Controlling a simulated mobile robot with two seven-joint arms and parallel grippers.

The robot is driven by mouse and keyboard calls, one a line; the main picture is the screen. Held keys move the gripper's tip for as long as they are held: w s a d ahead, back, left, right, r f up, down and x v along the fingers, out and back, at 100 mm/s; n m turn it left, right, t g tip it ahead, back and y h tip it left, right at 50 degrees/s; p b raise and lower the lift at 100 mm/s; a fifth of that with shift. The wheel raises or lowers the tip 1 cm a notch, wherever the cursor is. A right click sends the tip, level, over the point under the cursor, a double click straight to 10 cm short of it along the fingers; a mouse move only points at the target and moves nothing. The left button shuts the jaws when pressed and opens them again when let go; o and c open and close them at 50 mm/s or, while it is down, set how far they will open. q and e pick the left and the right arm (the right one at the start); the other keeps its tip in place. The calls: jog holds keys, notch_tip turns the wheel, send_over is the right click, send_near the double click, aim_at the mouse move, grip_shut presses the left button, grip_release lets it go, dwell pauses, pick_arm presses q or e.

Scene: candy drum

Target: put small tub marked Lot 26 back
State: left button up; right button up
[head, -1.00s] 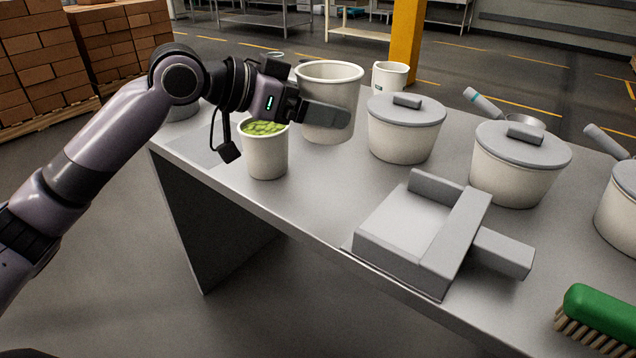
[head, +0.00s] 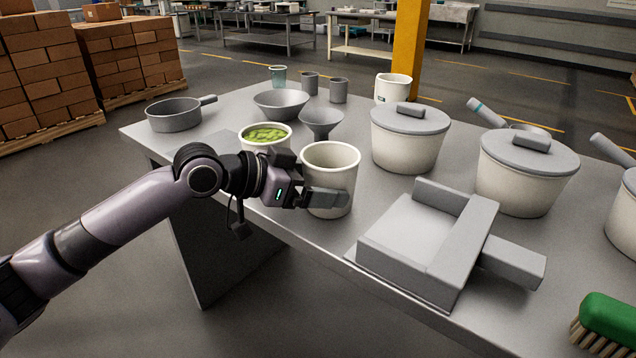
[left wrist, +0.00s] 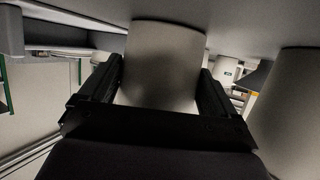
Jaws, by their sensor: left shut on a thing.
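My left gripper (head: 325,198) is shut around a cream, open-topped tub (head: 340,164) near the table's front edge. No lot mark is readable on it. In the left wrist view this tub (left wrist: 165,60) stands between the two fingers, its end close to the grey table surface; I cannot tell whether it touches. A second cream tub with green candy (head: 265,136) stands just behind my left wrist, its lower part hidden. A smaller cream tub (head: 393,88) stands at the back by the yellow post, its label too small to read. My right gripper is out of view.
Two lidded pots (head: 408,140) (head: 527,175) stand to the right. A grey slab-like fixture (head: 425,240) lies in front of them, with a green brush (head: 607,322) at lower right. A funnel (head: 321,122), bowl (head: 280,104) and pan (head: 174,115) stand behind. The table's left front is clear.

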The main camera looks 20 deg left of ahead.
pick_arm(q)
jog(key=o, duration=1.2)
jog(key=v, duration=1.2)
